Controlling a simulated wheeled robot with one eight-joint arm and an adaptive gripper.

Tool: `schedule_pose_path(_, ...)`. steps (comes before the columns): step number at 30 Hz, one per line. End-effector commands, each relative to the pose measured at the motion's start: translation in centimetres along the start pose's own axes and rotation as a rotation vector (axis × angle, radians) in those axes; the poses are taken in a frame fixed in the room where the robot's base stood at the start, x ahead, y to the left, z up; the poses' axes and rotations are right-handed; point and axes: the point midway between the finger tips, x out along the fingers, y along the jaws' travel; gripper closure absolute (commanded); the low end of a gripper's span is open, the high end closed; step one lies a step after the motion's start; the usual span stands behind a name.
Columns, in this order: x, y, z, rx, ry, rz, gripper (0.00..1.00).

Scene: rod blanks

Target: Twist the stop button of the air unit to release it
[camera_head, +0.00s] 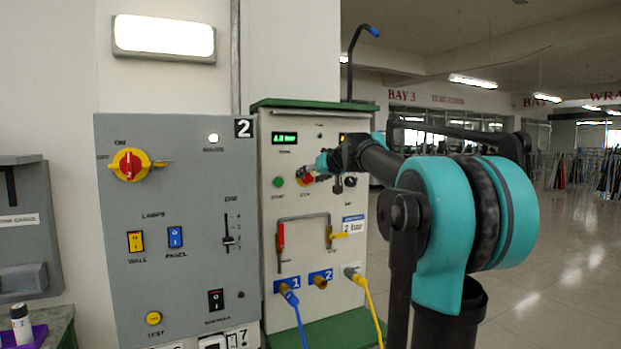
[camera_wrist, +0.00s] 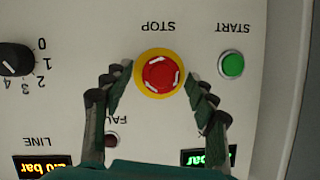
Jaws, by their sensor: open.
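The stop button (camera_wrist: 161,74) is a round red knob with white marks on a yellow ring. In the wrist view it sits upside down below its STOP label, between my two fingertips. My gripper (camera_wrist: 158,84) is open, with one finger on each side of the button; I cannot tell whether the tips touch the ring. In the head view the stop button (camera_head: 306,180) is partly covered by my gripper (camera_head: 322,165) in front of the pale panel of the air unit (camera_head: 318,262).
A green start button (camera_wrist: 232,65) and a black selector knob (camera_wrist: 15,59) flank the stop button. Below on the air unit are a red-handled pipe (camera_head: 281,236), a blue hose (camera_head: 297,318) and a yellow hose (camera_head: 370,300). A grey switch panel (camera_head: 190,270) stands to the left.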

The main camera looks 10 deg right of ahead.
Motion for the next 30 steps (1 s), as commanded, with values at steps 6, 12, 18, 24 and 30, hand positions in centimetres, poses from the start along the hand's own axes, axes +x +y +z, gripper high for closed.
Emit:
schedule_pose_path(6,0.06,0.0,0.0,0.0,0.0,0.0,0.42)
schedule_pose_path(12,0.03,-0.01,0.0,0.0,0.0,0.0,0.64)
schedule_pose_path(18,0.02,-0.01,0.0,0.0,0.0,0.0,0.88)
schedule_pose_path(24,0.02,0.01,0.0,0.008,0.0,-0.004,0.93)
schedule_pose_path(30,0.02,0.12,-0.02,0.067,0.001,-0.027,0.93)
